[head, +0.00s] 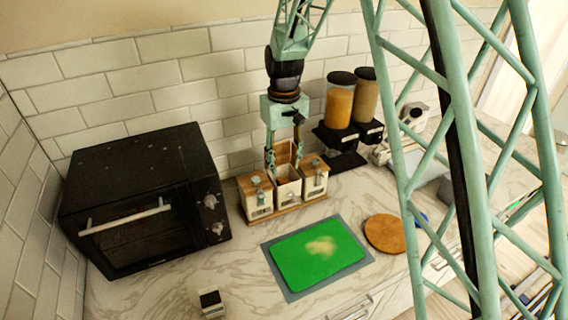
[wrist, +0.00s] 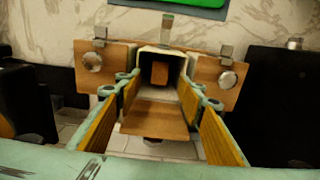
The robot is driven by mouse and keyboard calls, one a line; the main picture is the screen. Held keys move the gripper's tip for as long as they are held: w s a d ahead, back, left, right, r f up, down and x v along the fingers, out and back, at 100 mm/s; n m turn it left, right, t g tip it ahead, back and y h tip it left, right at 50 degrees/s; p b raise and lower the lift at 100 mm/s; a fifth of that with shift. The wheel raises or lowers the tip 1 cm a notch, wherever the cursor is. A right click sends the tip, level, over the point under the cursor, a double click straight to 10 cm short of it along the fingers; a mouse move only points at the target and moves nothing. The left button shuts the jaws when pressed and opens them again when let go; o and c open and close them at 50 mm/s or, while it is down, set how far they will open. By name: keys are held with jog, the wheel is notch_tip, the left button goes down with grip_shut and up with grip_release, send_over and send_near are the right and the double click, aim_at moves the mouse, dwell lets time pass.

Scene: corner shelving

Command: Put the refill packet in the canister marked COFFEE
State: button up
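Three white canisters with wooden lids stand in a row on a wooden base. The left canister (head: 259,205) and right canister (head: 315,186) are closed. The middle canister (head: 288,192) has its wooden lid (wrist: 155,118) swung up at the wall side. Their labels are too small to read. In the wrist view, a brown block-like thing (wrist: 160,73) lies inside the middle canister; it may be the refill packet. My gripper (head: 283,158) is over the middle canister, pointing down. Its fingers (wrist: 161,90) are apart, either side of the raised lid, with nothing visibly clamped.
A black toaster oven (head: 140,200) stands left of the canisters. Dispensers (head: 341,100) stand close on the right. A green board (head: 318,255) lies in front, with a round brown board (head: 386,234) beside it. A small black-and-white box (head: 211,302) stands at the front.

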notch_tip(320, 180, up, 12)
dwell(0.8)
dwell(0.8)
jog(key=s+d+r+m+t+b, duration=0.1)
jog(key=s+d+r, duration=0.35)
jog(key=s, duration=0.25)
jog(key=s+d+r+m+b, duration=0.1)
jog(key=s+d+r+b, duration=0.1)
jog(key=s+d+r, duration=0.4)
jog(key=s+d+r+m+t+b, duration=0.15)
jog(key=s+d, duration=0.25)
jog(key=s, duration=0.4)
jog(key=s+d+f+m+b, duration=0.1)
jog(key=s+d+f+b, duration=0.1)
jog(key=s, duration=1.1)
jog(key=s+d+f+t+b, duration=0.1)
jog(key=s+d, duration=0.4)
jog(key=s, duration=0.8)
jog(key=shift+s+f+m+b, duration=0.15)
jog(key=shift+f+m+b, duration=0.2)
jog(key=shift+f+b, duration=0.2)
